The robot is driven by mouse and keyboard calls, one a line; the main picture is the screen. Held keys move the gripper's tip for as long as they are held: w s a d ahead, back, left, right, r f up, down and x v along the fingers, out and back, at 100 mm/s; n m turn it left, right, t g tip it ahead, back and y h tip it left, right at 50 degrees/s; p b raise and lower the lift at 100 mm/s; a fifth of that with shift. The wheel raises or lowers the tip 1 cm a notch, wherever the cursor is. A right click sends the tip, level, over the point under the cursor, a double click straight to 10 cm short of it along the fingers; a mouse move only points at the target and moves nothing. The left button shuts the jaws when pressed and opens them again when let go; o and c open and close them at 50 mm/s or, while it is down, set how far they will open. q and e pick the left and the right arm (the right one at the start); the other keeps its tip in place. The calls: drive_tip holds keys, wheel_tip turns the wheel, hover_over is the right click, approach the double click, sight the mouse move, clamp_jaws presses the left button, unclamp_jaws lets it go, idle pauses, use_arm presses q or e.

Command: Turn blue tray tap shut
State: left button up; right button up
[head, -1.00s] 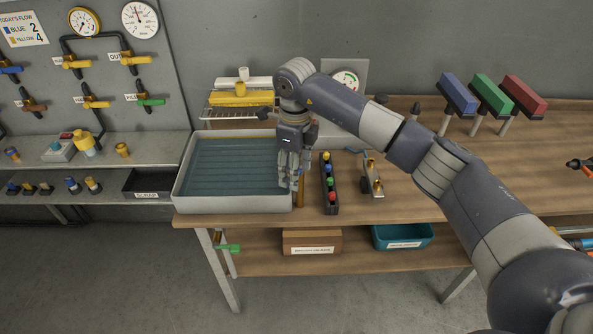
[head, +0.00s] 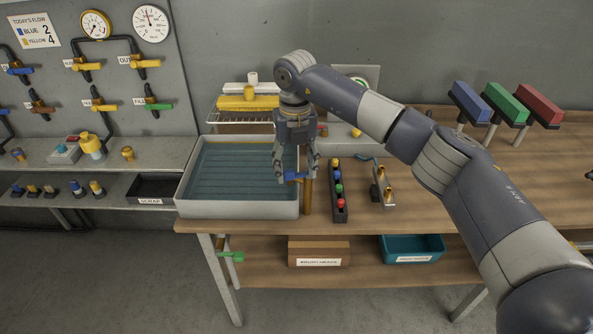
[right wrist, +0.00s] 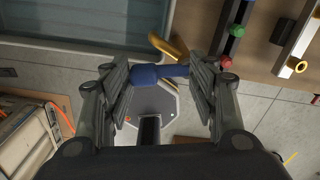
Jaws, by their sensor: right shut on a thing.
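The grey-white tray (head: 240,211) stands on the left end of the bench, with teal liquid inside. The blue tap handle (head: 296,176) is at the tray's right side, beside an upright orange-brown piece (head: 308,196). My right gripper (head: 297,177) points down there and is shut on the blue handle. In the right wrist view the handle (right wrist: 158,74) lies crosswise between both finger pads of my right gripper (right wrist: 160,85), with a brass-coloured piece (right wrist: 170,47) just beyond it. The tap's body is mostly hidden. My left gripper is not in view.
A black strip with coloured knobs (head: 339,190) and a metal bracket (head: 382,185) stand close to the right. A rack with yellow and white items (head: 248,103) is behind the tray. A green lever (head: 232,256) is below the bench at left.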

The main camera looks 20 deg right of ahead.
drive_tip(key=shift+w+f+m, duration=0.1)
drive_tip(key=shift+f+m, duration=0.1)
drive_tip(key=shift+m, duration=0.45)
drive_tip(key=shift+w+f+m, duration=0.1)
drive_tip(key=shift+f+m, duration=0.1)
drive_tip(key=shift+m, duration=0.45)
drive_tip(key=o, duration=1.1)
drive_tip(key=shift+w, duration=0.1)
drive_tip(key=shift+c, duration=0.2)
drive_tip(key=shift+d+r, duration=0.1)
drive_tip(key=shift+r, duration=0.05)
wheel_tip(320, 180, up, 12)
drive_tip(key=shift+w, duration=0.1)
